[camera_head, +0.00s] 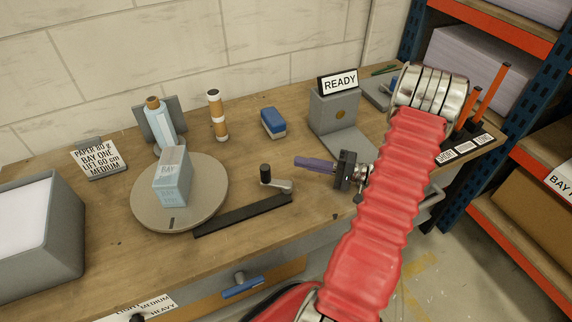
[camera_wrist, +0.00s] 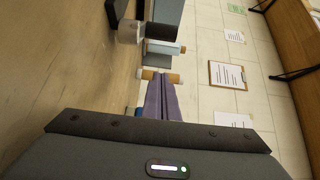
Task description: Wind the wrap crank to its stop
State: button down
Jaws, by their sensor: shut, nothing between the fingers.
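The crank (camera_head: 278,184) shows in the head view as a short grey arm with an upright black knob (camera_head: 265,174). It sits at the right end of a dark bar (camera_head: 240,215) on the bench. My gripper (camera_head: 297,161) is just right of the knob, its purple fingers pointing left and apart from the crank. The fingers (camera_wrist: 162,92) lie together in the wrist view, shut and empty. A dark piece and a pale cylinder at the top of the wrist view may be the crank; I cannot tell.
A round turntable (camera_head: 140,205) carrying a pale block (camera_head: 172,178) stands left of the crank. Bare bench (camera_head: 235,160) lies between turntable and crank.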

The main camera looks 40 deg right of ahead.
jog(key=x, duration=0.9)
jog(key=shift+w+a, duration=0.15)
jog(key=shift+w, duration=0.05)
jog(key=shift+s+a, duration=0.1)
jog(key=shift+a, duration=0.1)
jog(key=shift+s+a, duration=1.05)
jog(key=shift+s, duration=0.35)
